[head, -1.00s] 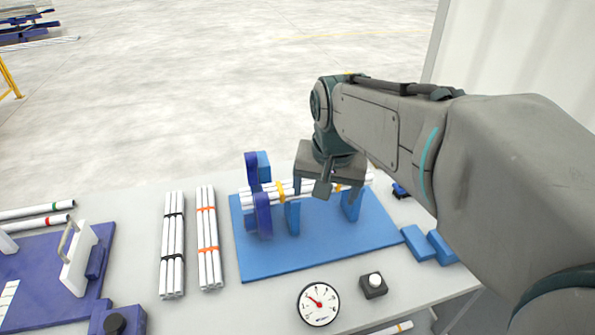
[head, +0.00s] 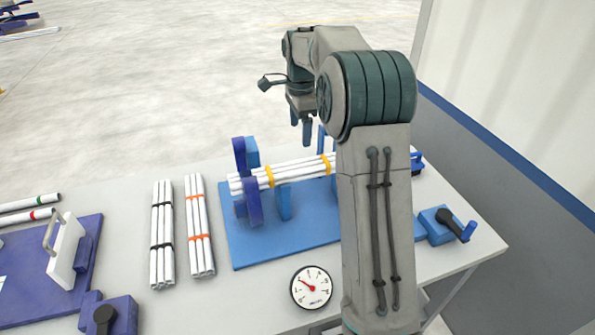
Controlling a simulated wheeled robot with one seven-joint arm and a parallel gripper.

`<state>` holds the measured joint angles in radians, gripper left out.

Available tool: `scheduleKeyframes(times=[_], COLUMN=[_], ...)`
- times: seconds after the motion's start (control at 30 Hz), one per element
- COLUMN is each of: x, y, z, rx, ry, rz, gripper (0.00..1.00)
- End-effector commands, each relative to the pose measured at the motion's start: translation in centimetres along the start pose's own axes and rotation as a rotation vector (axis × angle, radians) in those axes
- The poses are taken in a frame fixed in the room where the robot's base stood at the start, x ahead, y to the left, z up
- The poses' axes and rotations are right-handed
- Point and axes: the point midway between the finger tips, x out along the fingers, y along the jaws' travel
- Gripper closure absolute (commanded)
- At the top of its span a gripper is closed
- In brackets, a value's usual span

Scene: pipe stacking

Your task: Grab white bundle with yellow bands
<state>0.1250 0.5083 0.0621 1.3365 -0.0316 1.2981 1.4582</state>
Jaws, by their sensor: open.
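The white bundle with yellow bands (head: 295,170) rests across blue supports on a blue base plate (head: 255,235). One yellow band shows near its left end and one near its right. Its right end is hidden behind my arm. My gripper (head: 307,135) is above and behind the bundle, pointing down, apart from it. Its fingers are partly seen and hold nothing. It is open.
A bundle with black bands (head: 162,235) and one with orange bands (head: 200,225) lie left of the plate. A round gauge (head: 312,288) sits in front. A blue crank device (head: 445,226) stands at the right. A purple fixture with a white handled block (head: 65,255) is at the left.

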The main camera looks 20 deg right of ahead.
Motion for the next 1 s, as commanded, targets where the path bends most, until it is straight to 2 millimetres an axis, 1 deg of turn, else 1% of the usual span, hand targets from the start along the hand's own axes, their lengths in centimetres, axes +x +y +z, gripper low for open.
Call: scheduleKeyframes(times=[0.07, 0.3, 0.4, 0.67, 0.9, 1.0], x=[1.0, 5.6, 7.1, 9.0, 12.5, 13.3], y=[0.0, 0.1, 0.1, 0.0, 0.0, 0.0], z=[0.0, 0.1, 0.1, 0.2, 0.7, 0.7], rx=[0.003, 0.001, 0.001, 0.0, -0.001, 0.0], ry=[-0.001, -0.002, -0.001, -0.002, -0.002, -0.001], rz=[0.003, 0.004, 0.004, 0.003, 0.003, 0.002], gripper=[0.18, 0.18, 0.18, 0.18, 0.18, 0.18])
